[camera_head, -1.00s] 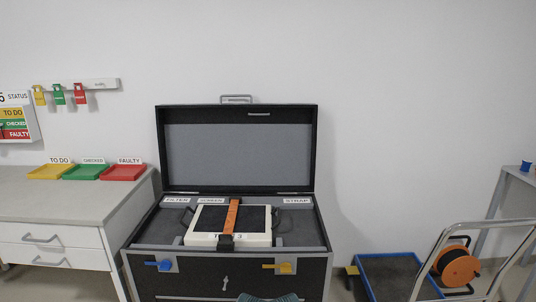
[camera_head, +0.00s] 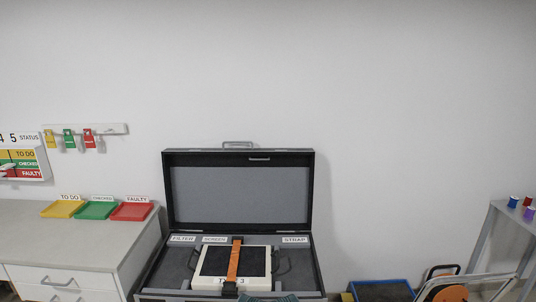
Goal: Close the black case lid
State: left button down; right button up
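The black case lid (camera_head: 239,195) stands open and upright behind the case, with a grey lining and a handle (camera_head: 238,144) on its top edge. The black case (camera_head: 150,275) is open below it. Inside lies a white device with a dark screen (camera_head: 213,262), crossed by an orange strap (camera_head: 234,262). Labels for filter, screen and strap sit along the back of the case. Neither gripper can be made out; a small dark greenish shape shows at the bottom edge in front of the case, too cut off to identify.
A grey counter (camera_head: 75,240) with yellow, green and red trays (camera_head: 131,211) stands at the left. A grey stand (camera_head: 505,225) with small spools is at the far right.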

aim_at(226, 189)
jog(key=i, duration=0.9)
